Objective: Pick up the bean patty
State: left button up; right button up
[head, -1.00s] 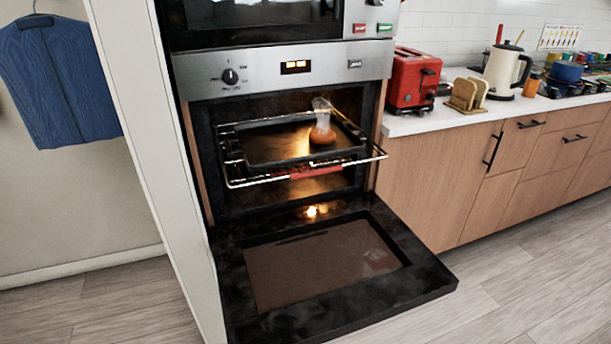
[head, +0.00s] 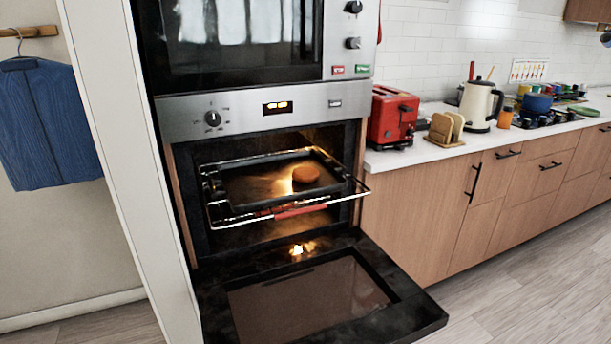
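The bean patty (head: 306,173) is a round, orange-brown disc. It lies flat on a dark baking tray (head: 248,190), toward the tray's back right. The tray sits on a wire rack (head: 225,221) pulled partly out of the lit oven. The oven door (head: 320,300) is folded down in front of it. No smoke or steam shows over the patty now. Neither of my grippers is in view.
A red toaster (head: 391,117), a bread holder (head: 445,128) and a white kettle (head: 479,106) stand on the counter to the right. A tall white panel (head: 125,150) borders the oven on the left. The open door juts low over the floor. The floor at right is clear.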

aim_at(303, 174)
jog(key=u, duration=0.4)
jog(key=l+u, duration=0.15)
jog(key=u, duration=0.25)
jog(key=i+l+u, duration=0.1)
jog(key=u, duration=0.3)
jog(key=l+u, duration=0.65)
jog(key=k+l+u, duration=0.25)
jog(key=l, duration=0.2)
jog(key=k+l+u, duration=0.1)
jog(key=l, duration=0.35)
jog(key=k+l+u, duration=0.1)
jog(key=l, duration=0.3)
